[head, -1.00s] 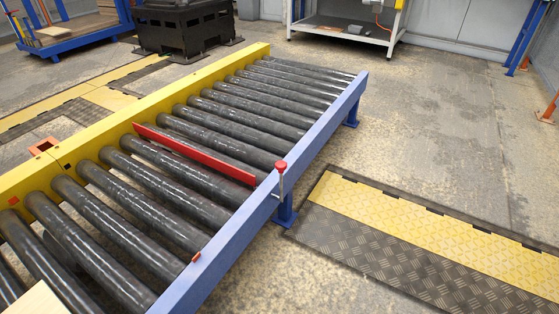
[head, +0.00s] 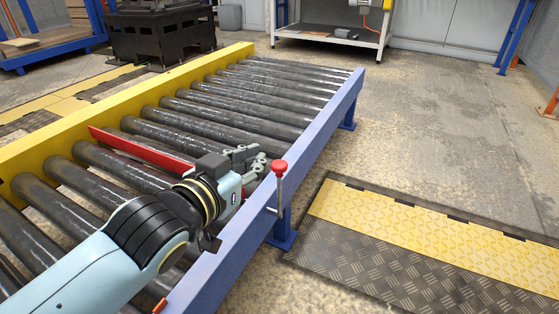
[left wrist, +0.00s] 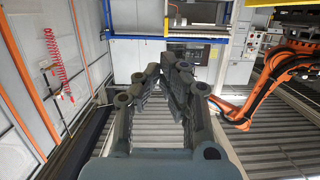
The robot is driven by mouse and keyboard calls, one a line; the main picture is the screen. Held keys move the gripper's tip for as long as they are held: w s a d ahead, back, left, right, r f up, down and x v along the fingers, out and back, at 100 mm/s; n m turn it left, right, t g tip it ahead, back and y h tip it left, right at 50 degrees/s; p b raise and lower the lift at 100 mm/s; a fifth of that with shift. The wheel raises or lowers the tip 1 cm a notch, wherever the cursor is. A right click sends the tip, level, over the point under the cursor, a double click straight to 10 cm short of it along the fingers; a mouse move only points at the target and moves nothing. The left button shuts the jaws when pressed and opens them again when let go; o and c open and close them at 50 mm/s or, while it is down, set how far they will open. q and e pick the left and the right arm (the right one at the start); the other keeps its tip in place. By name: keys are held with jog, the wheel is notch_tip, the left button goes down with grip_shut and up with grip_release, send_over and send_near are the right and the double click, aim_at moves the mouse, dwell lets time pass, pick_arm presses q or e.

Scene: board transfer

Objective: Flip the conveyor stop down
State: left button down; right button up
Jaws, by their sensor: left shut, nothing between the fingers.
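The conveyor stop is a long red bar (head: 140,148) standing across the rollers, its right part hidden behind my left gripper. Its lever has a red knob (head: 279,167) on an upright metal rod (head: 279,190) at the blue side rail. My left gripper (head: 259,160) is shut and empty, just left of the knob and above the rollers. I cannot tell whether its fingertips touch the knob. In the left wrist view the closed grey fingers (left wrist: 167,72) show; neither the knob nor the bar can be made out there. My right gripper is in neither view.
The roller conveyor has a blue near rail (head: 320,135) and a yellow far rail (head: 150,88). A yellow and black floor ramp (head: 400,240) lies to the right. The left wrist view shows an orange robot arm (left wrist: 265,85).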

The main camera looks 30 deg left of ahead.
pick_arm(q)
jog(key=shift+w, duration=0.1)
jog(key=w+f+b, duration=0.6)
jog(key=w, duration=0.3)
jog(key=shift+w+a, duration=0.35)
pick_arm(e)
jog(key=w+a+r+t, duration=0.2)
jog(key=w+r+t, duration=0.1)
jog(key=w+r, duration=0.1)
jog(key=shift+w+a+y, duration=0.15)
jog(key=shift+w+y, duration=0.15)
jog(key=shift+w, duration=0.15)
pick_arm(q)
jog(key=shift+f, duration=0.1)
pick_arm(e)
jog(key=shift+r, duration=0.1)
